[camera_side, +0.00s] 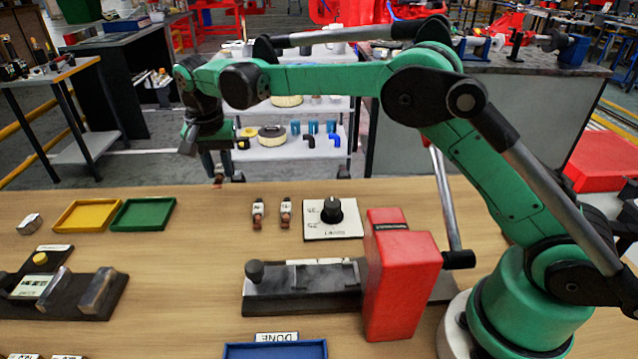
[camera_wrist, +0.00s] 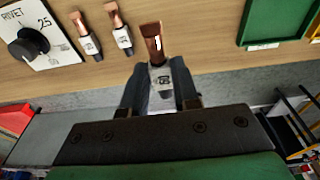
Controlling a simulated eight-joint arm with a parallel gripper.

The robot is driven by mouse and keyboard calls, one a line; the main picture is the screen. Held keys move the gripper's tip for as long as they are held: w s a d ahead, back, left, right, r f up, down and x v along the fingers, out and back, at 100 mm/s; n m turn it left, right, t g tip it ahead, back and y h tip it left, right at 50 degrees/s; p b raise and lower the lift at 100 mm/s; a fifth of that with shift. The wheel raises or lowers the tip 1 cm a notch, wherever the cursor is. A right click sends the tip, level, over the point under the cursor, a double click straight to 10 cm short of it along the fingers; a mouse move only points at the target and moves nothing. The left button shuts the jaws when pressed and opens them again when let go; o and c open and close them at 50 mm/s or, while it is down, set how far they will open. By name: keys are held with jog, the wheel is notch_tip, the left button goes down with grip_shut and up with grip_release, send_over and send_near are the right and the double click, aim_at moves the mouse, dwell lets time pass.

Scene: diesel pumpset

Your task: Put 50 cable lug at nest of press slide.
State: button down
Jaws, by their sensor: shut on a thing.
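My gripper (camera_wrist: 160,90) is shut on a cable lug (camera_wrist: 153,42) with a copper tongue and a white label; the label's number is too small to read surely. In the side view my gripper (camera_side: 222,174) hangs near the table's far edge, left of two more lugs. The lug's copper end (camera_side: 218,183) shows small below the fingers. The press (camera_side: 402,285) is a red block at right centre. Its dark slide (camera_side: 290,301) runs left from it, with a black knob at the left end and a pale strip on top. I cannot make out the nest clearly.
Two labelled lugs, left (camera_side: 258,213) and right (camera_side: 286,212), lie beside a dial plate (camera_side: 345,232). Green (camera_side: 143,228) and yellow (camera_side: 87,230) trays lie at left. A dark fixture (camera_side: 96,291) stands front left. A blue DONE tray (camera_side: 276,350) is in front.

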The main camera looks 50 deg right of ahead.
jog(key=shift+r, duration=0.35)
jog(key=shift+s+a+r+m, duration=0.1)
jog(key=shift+s+r+m, duration=0.05)
jog(key=shift+s+m, duration=0.3)
jog(key=s+r+m+g, duration=0.1)
jog(key=s+r+m, duration=0.1)
jog(key=s+m, duration=0.8)
jog(key=m+g, duration=0.2)
jog(key=m, duration=0.5)
send_over(327, 277)
jog(key=shift+w+a+f, duration=0.15)
jog(key=shift+a+f, duration=0.05)
jog(key=shift+f, duration=0.75)
jog(key=shift+f, duration=3.65)
